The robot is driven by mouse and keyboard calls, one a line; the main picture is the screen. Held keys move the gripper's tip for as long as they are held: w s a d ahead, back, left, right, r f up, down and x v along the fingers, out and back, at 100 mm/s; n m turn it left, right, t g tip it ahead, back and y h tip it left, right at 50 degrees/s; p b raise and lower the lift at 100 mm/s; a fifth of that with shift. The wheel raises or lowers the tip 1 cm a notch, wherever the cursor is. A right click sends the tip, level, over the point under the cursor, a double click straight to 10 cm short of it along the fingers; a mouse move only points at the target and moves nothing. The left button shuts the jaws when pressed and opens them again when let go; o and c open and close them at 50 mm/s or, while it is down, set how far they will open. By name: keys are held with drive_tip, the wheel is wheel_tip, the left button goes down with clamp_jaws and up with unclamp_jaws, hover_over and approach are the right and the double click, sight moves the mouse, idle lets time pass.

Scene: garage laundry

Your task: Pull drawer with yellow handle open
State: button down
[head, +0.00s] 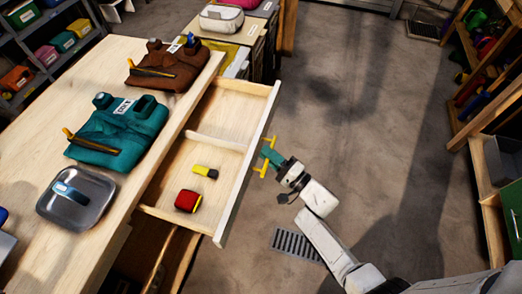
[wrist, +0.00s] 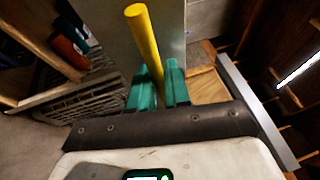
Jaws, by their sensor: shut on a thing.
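The drawer (head: 228,120) under the light wood worktop stands pulled well out, with its inside in full view. Its pale front (head: 247,165) faces right in the head view. The yellow handle (head: 264,169) stands off that front. My gripper (head: 270,155) reaches it from the right, its teal fingers around the handle's middle. In the wrist view the yellow handle bar (wrist: 141,35) runs between the teal fingers of my gripper (wrist: 159,88), which are shut on it.
A red and black item (head: 188,201) and a yellow and black one (head: 204,172) lie in the drawer. The floor (head: 350,110) right of the drawer is clear up to the shelves.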

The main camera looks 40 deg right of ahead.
drive_tip(key=shift+s+f, duration=0.1)
drive_tip(key=c, duration=1.4)
unclamp_jaws()
drive_tip(key=shift+c, duration=0.2)
drive_tip(key=b+v, duration=0.1)
drive_tip(key=v, duration=0.9)
drive_tip(key=shift+s, duration=0.35)
drive_tip(key=shift+d+f, duration=0.1)
drive_tip(key=shift+d, duration=0.05)
